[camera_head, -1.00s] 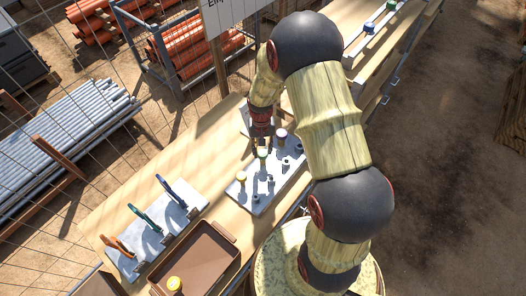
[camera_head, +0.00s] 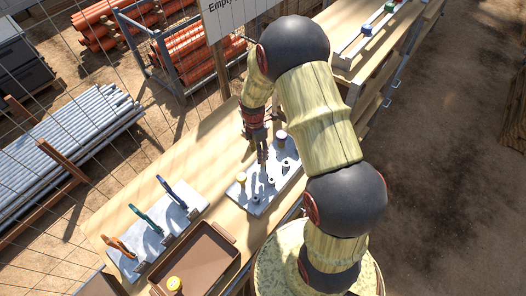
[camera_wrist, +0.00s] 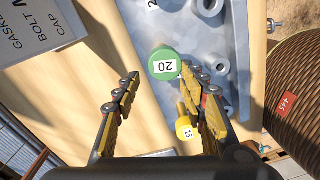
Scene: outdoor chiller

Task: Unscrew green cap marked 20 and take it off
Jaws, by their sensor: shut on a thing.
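The green cap marked 20 (camera_wrist: 165,66) is upright in the wrist view, over the grey plate (camera_wrist: 200,45). My gripper (camera_wrist: 161,76) has its fingertips on either side of this cap, shut on it; the right finger lies close against it, and the left contact is unclear. In the head view my gripper (camera_head: 263,158) points down over the plate (camera_head: 246,200) and hides the green cap. A yellow cap marked 15 (camera_wrist: 183,128) shows beside the right finger, and also in the head view (camera_head: 241,177).
A brown tray (camera_head: 228,238) with a yellow cap (camera_head: 174,283) inside is at the front. A rack with several coloured-handled tools (camera_head: 150,232) stands left. Bare bench lies left of the plate.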

